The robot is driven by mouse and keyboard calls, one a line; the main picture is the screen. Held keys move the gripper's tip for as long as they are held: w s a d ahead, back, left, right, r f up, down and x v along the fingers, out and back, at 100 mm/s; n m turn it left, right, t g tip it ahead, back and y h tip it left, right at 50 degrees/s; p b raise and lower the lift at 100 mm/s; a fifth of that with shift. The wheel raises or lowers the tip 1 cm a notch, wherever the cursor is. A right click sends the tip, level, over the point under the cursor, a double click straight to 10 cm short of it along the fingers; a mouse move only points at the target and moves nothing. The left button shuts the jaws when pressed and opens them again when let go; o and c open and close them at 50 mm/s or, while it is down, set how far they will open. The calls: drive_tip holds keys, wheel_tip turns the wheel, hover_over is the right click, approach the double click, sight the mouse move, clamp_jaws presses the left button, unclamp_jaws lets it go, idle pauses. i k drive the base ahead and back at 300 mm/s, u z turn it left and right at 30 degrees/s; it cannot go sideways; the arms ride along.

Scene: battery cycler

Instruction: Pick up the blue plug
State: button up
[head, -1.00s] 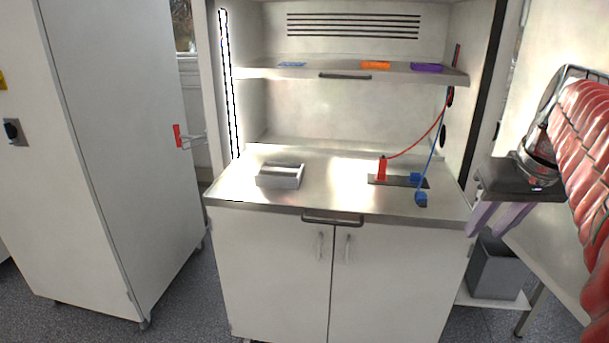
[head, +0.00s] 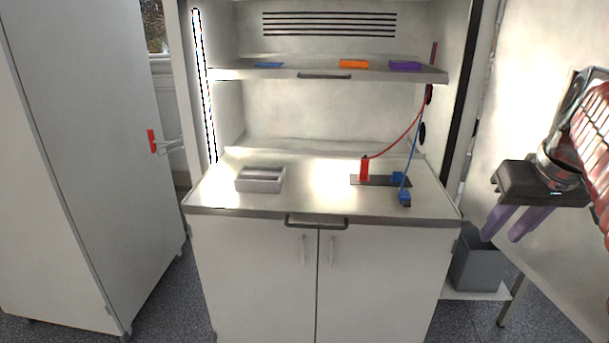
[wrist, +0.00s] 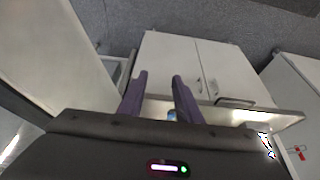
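The blue plug (head: 404,198) lies on the steel worktop (head: 310,200) near its front right edge, with a blue cable (head: 411,150) running up from it to the cabinet's right wall. My gripper (head: 500,232) is to the right of the worktop, with its two purple fingers pointing down and apart, empty. In the wrist view the fingers (wrist: 157,85) are spread, and a small blue patch shows between them by the worktop edge; I cannot tell whether it is the plug.
A red plug (head: 365,169) stands on a dark plate with a blue block (head: 397,177) beside it. A grey holder (head: 260,179) sits at left. The shelf (head: 320,72) overhangs the worktop. A grey bin (head: 478,264) stands at right.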

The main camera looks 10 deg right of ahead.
sight(405, 197)
drive_tip(key=z, duration=0.05)
drive_tip(key=i, duration=1)
drive_tip(key=u, duration=0.05)
